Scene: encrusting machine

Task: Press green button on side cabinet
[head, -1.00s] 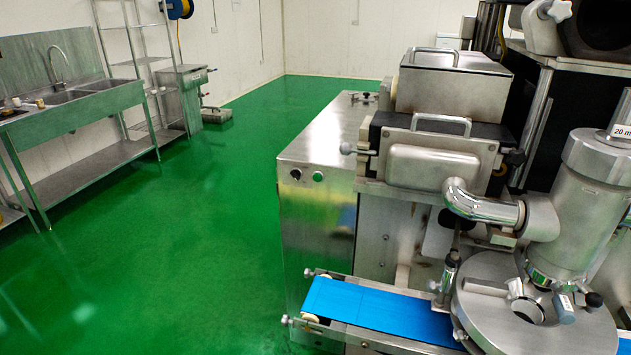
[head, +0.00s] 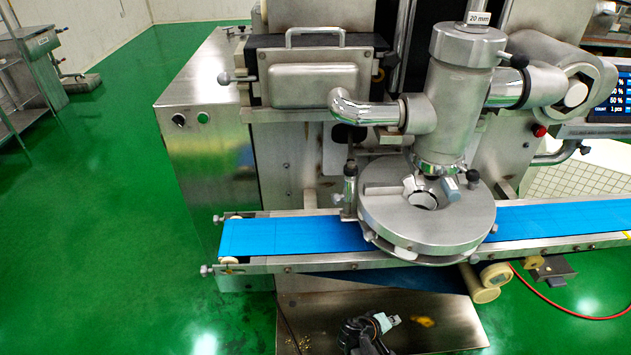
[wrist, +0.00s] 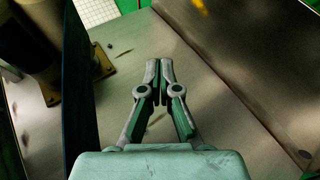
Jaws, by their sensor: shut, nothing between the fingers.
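The green button (head: 203,117) is small and round, with a pale rim. It sits on the upper front face of the steel side cabinet (head: 208,165), left of the machine in the head view. My gripper (wrist: 159,66) is shut and empty in the wrist view, its fingertips together above a flat steel surface. In the head view, the end of my arm shows low at the bottom centre, below the conveyor and well to the right of the button. The button is not in the wrist view.
A black knob (head: 179,120) is just left of the green button. The blue conveyor belt (head: 290,236) crosses in front of the machine, between my arm's end and the cabinet face. A red button (head: 539,131) is on the right. Green floor (head: 90,240) is open at left.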

